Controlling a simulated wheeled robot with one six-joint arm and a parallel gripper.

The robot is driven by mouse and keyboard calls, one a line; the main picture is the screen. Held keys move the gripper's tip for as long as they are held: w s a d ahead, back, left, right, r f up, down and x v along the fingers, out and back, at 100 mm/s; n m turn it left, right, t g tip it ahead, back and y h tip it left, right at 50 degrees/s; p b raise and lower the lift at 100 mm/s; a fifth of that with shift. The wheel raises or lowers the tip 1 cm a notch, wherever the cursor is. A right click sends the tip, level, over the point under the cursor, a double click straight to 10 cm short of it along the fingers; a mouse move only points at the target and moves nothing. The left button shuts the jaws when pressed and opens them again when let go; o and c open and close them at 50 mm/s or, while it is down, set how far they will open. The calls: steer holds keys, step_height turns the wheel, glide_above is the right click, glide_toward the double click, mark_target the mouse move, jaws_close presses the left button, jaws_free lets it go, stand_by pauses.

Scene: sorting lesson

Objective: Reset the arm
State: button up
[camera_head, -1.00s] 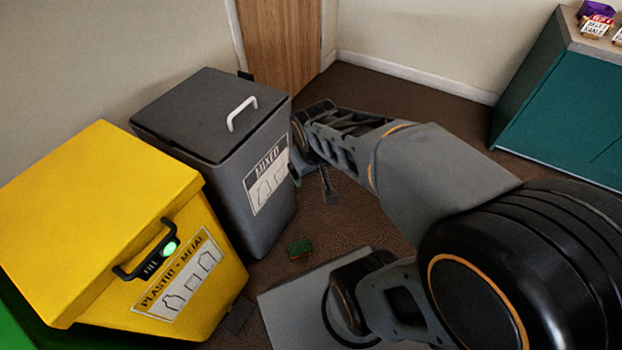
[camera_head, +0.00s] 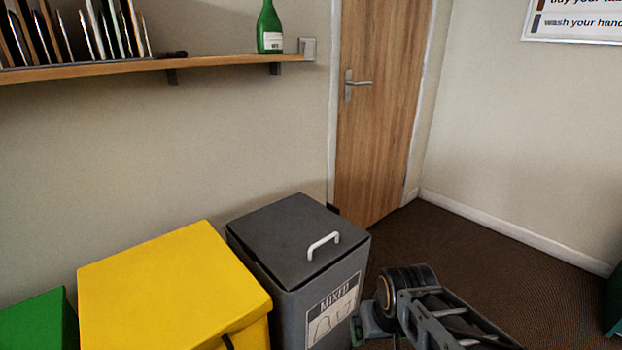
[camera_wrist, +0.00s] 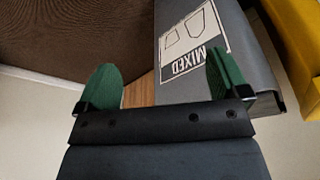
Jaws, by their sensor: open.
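My gripper (camera_wrist: 163,78) shows in the wrist view with its two green fingers spread apart and nothing between them. Behind the fingers, the front of the grey bin marked MIXED (camera_wrist: 208,75) appears upside down. In the head view, my arm reaches up from the bottom edge, close to the right side of the grey bin (camera_head: 295,240). A green bit of my gripper (camera_head: 357,330) shows beside the bin's label; the rest of it is hidden or cut off. I cannot tell whether it touches the bin.
A yellow bin (camera_head: 170,285) and a green bin (camera_head: 38,322) stand left of the grey one, lids shut. A shelf (camera_head: 110,70) with upright thin items and a green bottle (camera_head: 269,28) is above. Bare floor (camera_head: 480,245) lies right, before a wooden door (camera_head: 378,110).

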steer(key=w+p+v, duration=0.2)
steer(key=p+v, duration=0.8)
steer(key=v, duration=0.1)
steer(key=w+r+p+v, duration=0.1)
steer(key=w+p+v, duration=0.2)
steer(key=p+v, duration=0.7)
steer(key=w+r+p+v, duration=0.1)
steer(key=w+p+v, duration=0.2)
steer(key=p+v, duration=0.8)
steer(key=shift+s+a+r+t, duration=0.15)
steer(key=shift+s+r+t, duration=0.2)
steer(key=shift+r, duration=0.3)
